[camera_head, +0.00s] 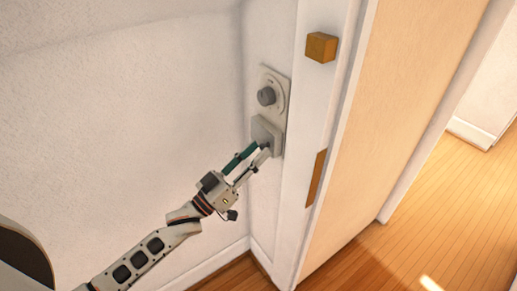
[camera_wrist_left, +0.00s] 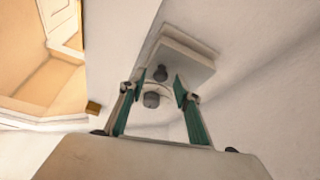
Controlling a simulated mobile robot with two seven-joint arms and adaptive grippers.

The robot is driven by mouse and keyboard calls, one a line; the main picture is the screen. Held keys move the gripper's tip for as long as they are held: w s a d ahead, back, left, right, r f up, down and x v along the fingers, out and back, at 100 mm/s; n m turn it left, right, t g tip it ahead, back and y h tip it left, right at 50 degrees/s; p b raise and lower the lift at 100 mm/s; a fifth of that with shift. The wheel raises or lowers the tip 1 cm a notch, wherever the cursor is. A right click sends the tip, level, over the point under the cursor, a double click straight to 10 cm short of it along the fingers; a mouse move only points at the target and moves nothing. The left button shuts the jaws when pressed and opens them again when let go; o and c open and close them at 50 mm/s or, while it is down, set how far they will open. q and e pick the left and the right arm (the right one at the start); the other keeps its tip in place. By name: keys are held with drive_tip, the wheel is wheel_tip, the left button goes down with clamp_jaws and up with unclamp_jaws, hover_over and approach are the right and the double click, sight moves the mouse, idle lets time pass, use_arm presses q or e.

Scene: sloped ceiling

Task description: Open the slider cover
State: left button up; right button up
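The slider cover (camera_head: 266,131) is a light grey square block on the white wall, below a grey round knob (camera_head: 267,96) on a pale plate. In the left wrist view the cover (camera_wrist_left: 190,57) is at the top, with a small dark handle (camera_wrist_left: 160,73) at its edge, and the round knob (camera_wrist_left: 152,100) shows between my fingers. My left gripper (camera_head: 262,149) is at the cover's lower part in the head view. In the wrist view its two green-padded fingers (camera_wrist_left: 156,85) are apart, with nothing gripped. I cannot tell whether they touch the cover. My right gripper is not in view.
A wooden block (camera_head: 321,47) juts from the white frame right of the panel, and a brown strip (camera_head: 316,178) sits lower on its edge. A cream door panel (camera_head: 385,110) stands right of the frame. Wooden floor (camera_head: 430,235) lies open at the lower right.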

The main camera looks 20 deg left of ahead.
use_arm(q)
drive_tip(key=shift+w+d+r, duration=0.25)
drive_tip(key=shift+w+d, duration=0.1)
drive_tip(key=shift+w, duration=0.15)
clamp_jaws()
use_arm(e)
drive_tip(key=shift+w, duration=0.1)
use_arm(q)
drive_tip(key=shift+a, duration=0.1)
